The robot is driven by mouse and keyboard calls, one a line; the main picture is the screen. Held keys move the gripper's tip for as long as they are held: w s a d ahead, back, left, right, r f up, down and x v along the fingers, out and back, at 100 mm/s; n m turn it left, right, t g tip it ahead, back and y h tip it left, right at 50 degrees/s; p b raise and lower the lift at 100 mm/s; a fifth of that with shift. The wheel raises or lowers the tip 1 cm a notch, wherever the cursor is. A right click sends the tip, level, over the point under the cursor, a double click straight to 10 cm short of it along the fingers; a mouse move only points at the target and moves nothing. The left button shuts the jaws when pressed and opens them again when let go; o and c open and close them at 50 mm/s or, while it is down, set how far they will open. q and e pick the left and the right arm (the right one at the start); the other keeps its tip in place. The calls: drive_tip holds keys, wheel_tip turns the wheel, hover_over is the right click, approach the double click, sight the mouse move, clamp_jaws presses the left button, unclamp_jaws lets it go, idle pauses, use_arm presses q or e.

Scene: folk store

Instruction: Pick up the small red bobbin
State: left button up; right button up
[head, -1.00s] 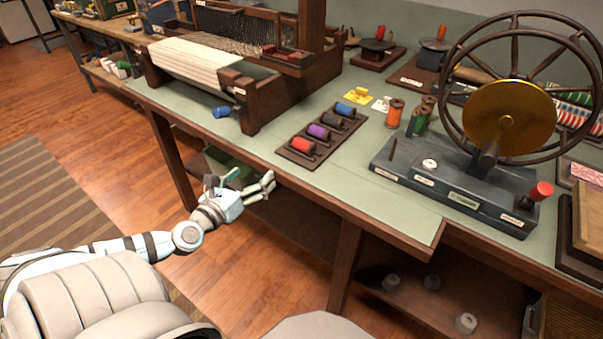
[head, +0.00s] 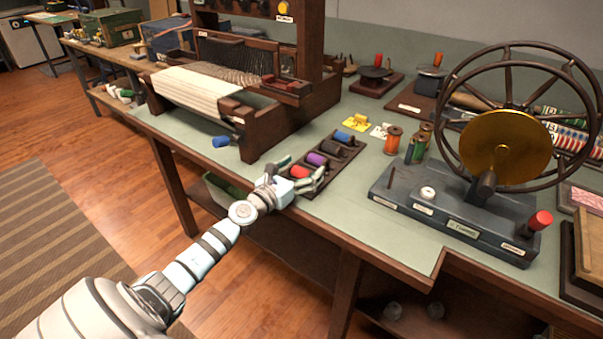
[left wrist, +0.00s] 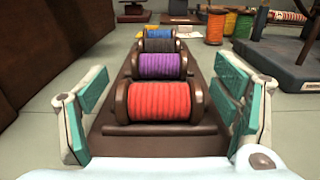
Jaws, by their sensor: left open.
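The small red bobbin (left wrist: 160,101) lies on its side at the near end of a dark wooden rack (left wrist: 112,128), directly ahead in the left wrist view. In the head view the red bobbin (head: 299,171) is partly hidden by my left gripper (head: 297,178). The gripper is open, with teal-padded fingers on either side of the rack's near end. In the left wrist view the left gripper (left wrist: 160,115) has nothing held between its fingers. Behind the red bobbin in the rack lie a purple bobbin (left wrist: 162,65), a dark one and a blue one (left wrist: 159,33). My right gripper is not in view.
A wooden loom (head: 262,120) stands just left of the rack. A loose blue spool (head: 221,141) lies by it. Orange (head: 393,140) and green spools and a winding wheel (head: 505,148) stand to the right. The table's front edge lies below my gripper.

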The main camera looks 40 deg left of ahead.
use_arm(q)
drive_tip(key=shift+s, duration=0.1)
drive_tip(key=c, duration=1.2)
drive_tip(key=shift+r, duration=0.15)
